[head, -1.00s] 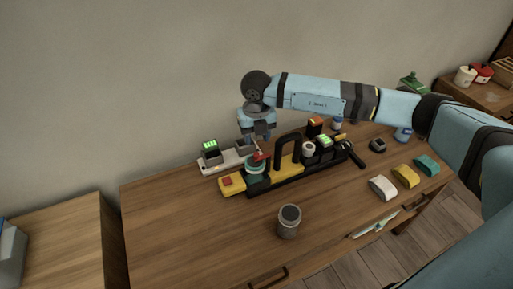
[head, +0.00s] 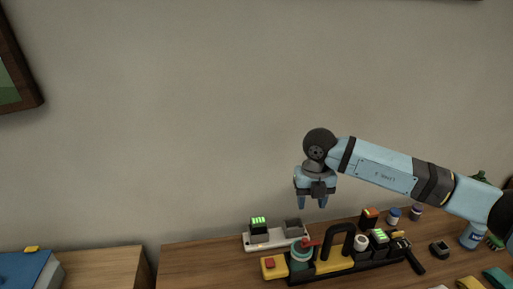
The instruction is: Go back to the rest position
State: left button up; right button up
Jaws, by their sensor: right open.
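My right gripper (head: 313,203) hangs in the air above the wooden table, fingers pointing down. It is open with nothing between its fingers. Below it is a black and yellow tool caddy (head: 340,265) with an upright black handle. A teal round item with a red top (head: 301,252) sits at the caddy's left part. My left gripper is not in view.
A grey charger base (head: 268,241) with a green-lit block stands behind the caddy. Small bottles (head: 394,216) and a blue spray can (head: 472,236) stand to the right. A blue box (head: 25,270) is at the far left. The air above the table's left part is clear.

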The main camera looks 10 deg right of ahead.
jog(key=s+a+f+n+g+y+p, duration=0.15)
jog(key=s+a+y, duration=0.25)
jog(key=a, duration=0.4)
jog(key=s+a+f+n+g+y+p, duration=0.1)
jog(key=s+a+f+y, duration=0.1)
jog(key=s+a+y, duration=0.35)
jog(key=s+a+r+m+t+y+p, duration=0.25)
jog(key=a+r+m+t+y, duration=0.35)
jog(key=a+y, duration=0.4)
jog(key=s+d+f+m+t+h+p, duration=0.1)
jog(key=d+f+m+t+h, duration=0.4)
jog(key=m, duration=0.5)
jog(key=s+d+f+m+t+h+p, duration=0.1)
jog(key=d+f+m+t+h, duration=0.35)
jog(key=m+t, duration=0.45)
jog(key=s+d+f+m+g+h, duration=0.3)
jog(key=s+f+m, duration=0.1)
jog(key=s+f, duration=0.2)
jog(key=s+d+f+m+g+h+p, duration=0.1)
jog(key=s+d+f+m+g+h, duration=0.2)
jog(key=s+f, duration=0.3)
jog(key=shift+s+f+m+h, duration=0.3)
jog(key=shift+m+h, duration=0.1)
jog(key=shift+m, duration=0.15)
jog(key=shift+d+g, duration=0.1)
jog(key=shift+g, duration=0.15)
